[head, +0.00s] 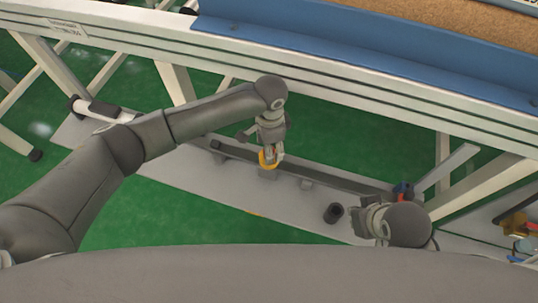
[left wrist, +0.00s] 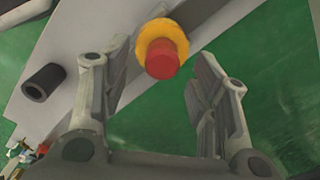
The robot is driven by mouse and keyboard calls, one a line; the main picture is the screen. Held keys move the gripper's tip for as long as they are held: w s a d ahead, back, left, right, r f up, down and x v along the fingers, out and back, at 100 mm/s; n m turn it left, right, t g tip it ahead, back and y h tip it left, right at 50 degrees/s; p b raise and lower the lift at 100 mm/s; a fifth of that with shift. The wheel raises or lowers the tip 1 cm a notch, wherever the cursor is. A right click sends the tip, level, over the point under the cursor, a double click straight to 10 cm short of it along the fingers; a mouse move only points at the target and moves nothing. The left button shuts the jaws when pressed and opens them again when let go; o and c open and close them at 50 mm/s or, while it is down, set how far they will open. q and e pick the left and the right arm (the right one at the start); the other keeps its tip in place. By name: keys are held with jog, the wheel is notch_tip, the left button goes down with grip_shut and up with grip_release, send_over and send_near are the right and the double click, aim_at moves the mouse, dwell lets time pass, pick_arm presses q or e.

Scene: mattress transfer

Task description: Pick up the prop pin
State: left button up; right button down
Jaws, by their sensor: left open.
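A red knob with a yellow collar (left wrist: 162,52), which I take for the prop pin, stands on the grey base plate under the bench. In the head view its yellow part (head: 264,160) shows just at the left gripper's tips, and the rest is partly hidden. My left gripper (head: 271,152) points down at it. In the left wrist view the left gripper (left wrist: 153,84) is open, with the knob just beyond and between its fingers, and I see no grip on it. My right gripper (head: 367,222) is at the lower right, and its jaws are not clear.
A dark hollow cylinder (head: 333,213) sits on the grey plate (head: 225,185), left of my right gripper. A dark bar (head: 330,180) runs along the plate. The white bench rail (head: 370,100) and blue ledge (head: 350,45) lie above. The floor is green.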

pick_arm(q)
notch_tip(320, 180, down, 3)
jog(key=shift+w+f, duration=0.1)
jog(key=shift+w, duration=0.05)
pick_arm(e)
jog(key=shift+f, duration=0.7)
